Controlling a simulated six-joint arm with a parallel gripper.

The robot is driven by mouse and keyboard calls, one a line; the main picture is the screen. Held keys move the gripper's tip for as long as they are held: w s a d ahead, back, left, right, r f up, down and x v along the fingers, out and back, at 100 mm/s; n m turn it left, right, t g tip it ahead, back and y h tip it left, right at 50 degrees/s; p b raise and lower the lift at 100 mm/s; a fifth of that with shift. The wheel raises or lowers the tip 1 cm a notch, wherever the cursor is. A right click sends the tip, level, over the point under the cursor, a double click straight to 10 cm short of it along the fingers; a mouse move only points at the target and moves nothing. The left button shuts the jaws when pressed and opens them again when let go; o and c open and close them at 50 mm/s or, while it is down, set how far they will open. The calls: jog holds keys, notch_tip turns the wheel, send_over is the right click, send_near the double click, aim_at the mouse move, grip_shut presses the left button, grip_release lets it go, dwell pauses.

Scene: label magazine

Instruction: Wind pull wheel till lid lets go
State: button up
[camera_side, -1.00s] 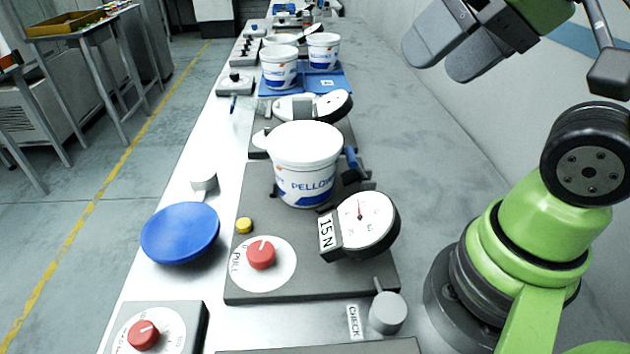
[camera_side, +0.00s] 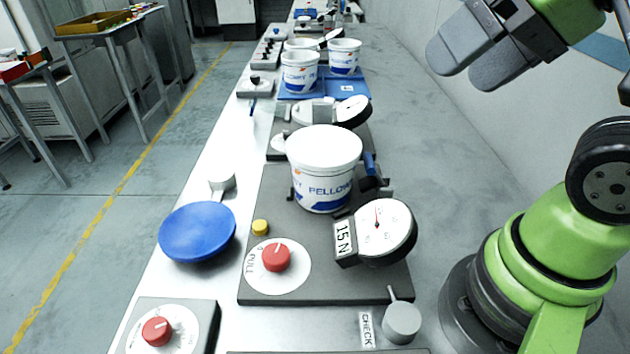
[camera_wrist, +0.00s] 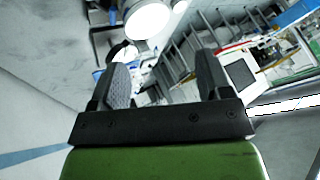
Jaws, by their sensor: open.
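The red pull wheel (camera_side: 276,257) sits on a white dial marked PULL on a dark grey plate (camera_side: 330,290). A white tub with blue lettering (camera_side: 325,185) stands upright on the plate behind it. Its white lid (camera_side: 324,147) is seated on top. A round gauge (camera_side: 387,230) beside a 15 N label has a red needle pointing near the top. My gripper (camera_side: 466,70) is open and empty, high at the upper right, well apart from the wheel. Its two fingers also show in the wrist view (camera_wrist: 163,85), with nothing between them.
A blue disc (camera_side: 197,231) and a yellow button (camera_side: 261,228) lie left of the tub. A second red knob (camera_side: 157,331) is at the front left, and a grey CHECK knob (camera_side: 401,322) at the front right. More tubs (camera_side: 300,72) stand behind.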

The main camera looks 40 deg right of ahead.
jog(key=w+a+r+n+g, duration=0.1)
jog(key=w+a+g, duration=0.15)
jog(key=w, duration=0.45)
jog(key=n+g+h, duration=0.2)
jog(key=g, duration=0.7)
send_over(276, 254)
jog(key=w, duration=0.4)
notch_tip(276, 254, down, 20)
jog(key=x, duration=1)
jog(key=c, duration=0.9)
jog(key=shift+r+y, duration=0.1)
jog(key=shift+y, duration=0.2)
